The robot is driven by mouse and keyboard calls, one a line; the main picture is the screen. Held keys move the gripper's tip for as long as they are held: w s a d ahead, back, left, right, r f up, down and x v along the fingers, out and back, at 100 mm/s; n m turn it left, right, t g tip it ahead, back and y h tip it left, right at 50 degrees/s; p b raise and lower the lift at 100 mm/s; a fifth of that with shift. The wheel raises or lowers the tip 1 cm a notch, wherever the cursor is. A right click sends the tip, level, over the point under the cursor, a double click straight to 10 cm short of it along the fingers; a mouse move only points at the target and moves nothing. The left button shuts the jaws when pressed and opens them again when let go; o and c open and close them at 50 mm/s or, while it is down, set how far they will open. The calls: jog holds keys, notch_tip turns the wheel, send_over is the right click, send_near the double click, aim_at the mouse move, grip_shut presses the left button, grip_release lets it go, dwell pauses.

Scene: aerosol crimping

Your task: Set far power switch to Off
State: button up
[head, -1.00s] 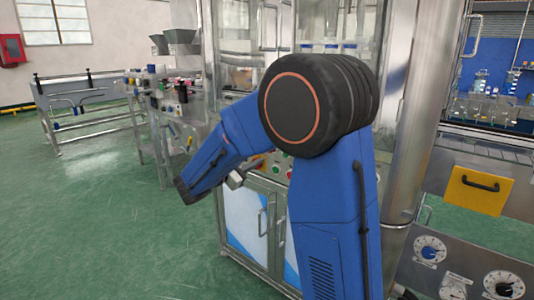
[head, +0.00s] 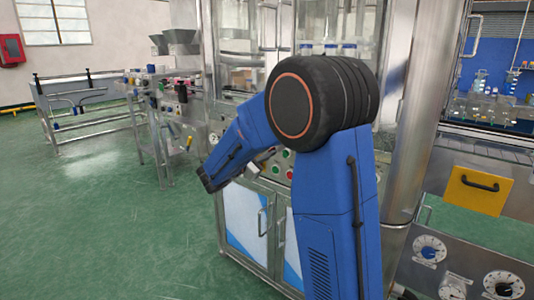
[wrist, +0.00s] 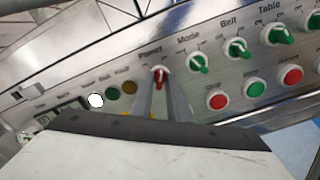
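In the wrist view, a red switch knob (wrist: 160,75) labelled POWER sits on a metal control panel (wrist: 120,65). Its handle stands roughly upright in the picture. My gripper (wrist: 161,88) is in front of it, with two grey fingers apart and the red knob showing between their tips. I cannot tell whether the fingers touch the knob. In the head view, my blue arm hides most of the panel and the knob; the fingers are not clearly visible there.
Green knobs labelled Mode (wrist: 198,63), Belt (wrist: 236,48) and Table (wrist: 279,35) are right of the red knob. Red and green buttons sit below them. Small indicator lamps (wrist: 112,92) are to the left. Open green floor (head: 90,220) lies at left in the head view.

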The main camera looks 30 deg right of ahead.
grip_shut()
jog(key=shift+n, duration=0.3)
jog(key=n, duration=1.1)
jog(key=shift+f, duration=0.1)
jog(key=shift+n, duration=0.3)
jog(key=shift+o, duration=2.1)
grip_release()
